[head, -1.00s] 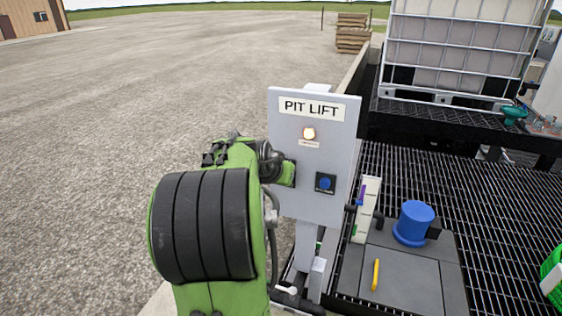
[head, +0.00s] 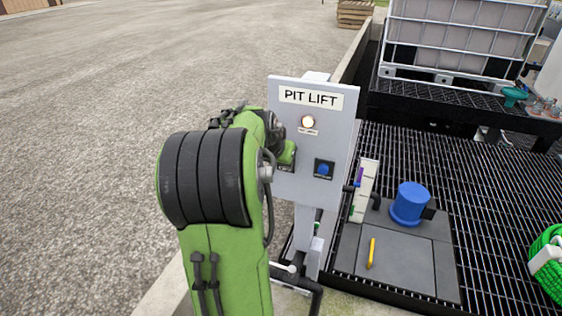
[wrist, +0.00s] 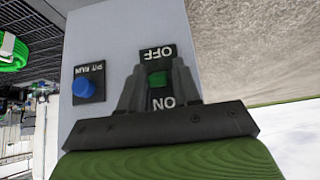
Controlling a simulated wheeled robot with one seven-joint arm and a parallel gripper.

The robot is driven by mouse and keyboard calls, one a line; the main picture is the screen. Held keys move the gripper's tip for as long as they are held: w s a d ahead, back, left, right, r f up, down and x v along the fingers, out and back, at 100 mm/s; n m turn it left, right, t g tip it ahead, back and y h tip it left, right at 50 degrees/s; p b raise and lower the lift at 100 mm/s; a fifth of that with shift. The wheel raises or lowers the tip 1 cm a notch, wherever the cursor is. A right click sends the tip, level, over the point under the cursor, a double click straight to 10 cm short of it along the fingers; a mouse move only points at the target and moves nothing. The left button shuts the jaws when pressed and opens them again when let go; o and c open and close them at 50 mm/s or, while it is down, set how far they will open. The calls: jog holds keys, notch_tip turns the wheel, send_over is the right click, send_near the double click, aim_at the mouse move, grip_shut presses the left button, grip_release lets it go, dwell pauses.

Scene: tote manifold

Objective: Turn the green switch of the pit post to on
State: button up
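The green switch (wrist: 157,80) sits on the grey pit post panel (wrist: 115,35). The wrist view shows it upside down, between an OFF label above and an ON label below in the picture. My gripper (wrist: 158,76) is at the panel, its two dark fingers parted, one on each side of the switch. I cannot tell whether they touch it. In the head view the post (head: 314,152) reads PIT LIFT, and its lamp (head: 307,122) glows. My arm hides the switch and fingertips there.
A blue button (head: 323,170) is on the same panel, also seen in the wrist view (wrist: 84,88). Right of the post are a blue pump-like cylinder (head: 410,203), a yellow handle (head: 371,253) and a green hose coil (head: 549,262). Open gravel lies to the left.

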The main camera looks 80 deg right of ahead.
jog(key=shift+o, duration=0.9)
jog(key=shift+s, duration=0.15)
jog(key=p+v, duration=0.2)
jog(key=v, duration=1.3)
jog(key=shift+a+r, duration=0.25)
jog(key=shift+r, duration=0.05)
